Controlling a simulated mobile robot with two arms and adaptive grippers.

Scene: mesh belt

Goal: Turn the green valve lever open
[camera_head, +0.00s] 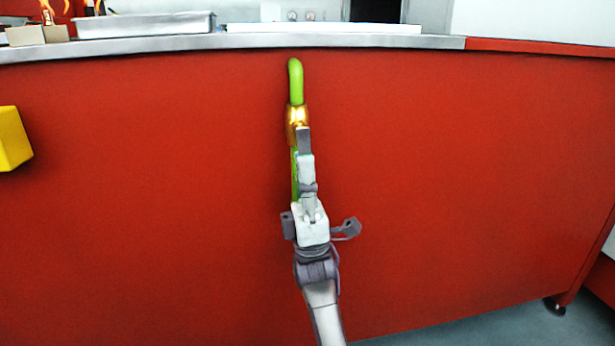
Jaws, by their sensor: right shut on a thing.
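A valve with a brass body (297,115) is on the red front of the counter, just under its edge. A green strip, seemingly the valve lever (295,175), runs straight down below the brass, mostly hidden behind my gripper. My right gripper (304,142) reaches up from below, its fingers shut on the green lever just under the brass body. The contact itself is partly hidden by the fingers. My left gripper is not in view.
A yellow block (13,138) juts in at the left edge. A metal tray (145,25) and cardboard boxes (38,34) are on the counter top. A caster (555,306) shows at lower right.

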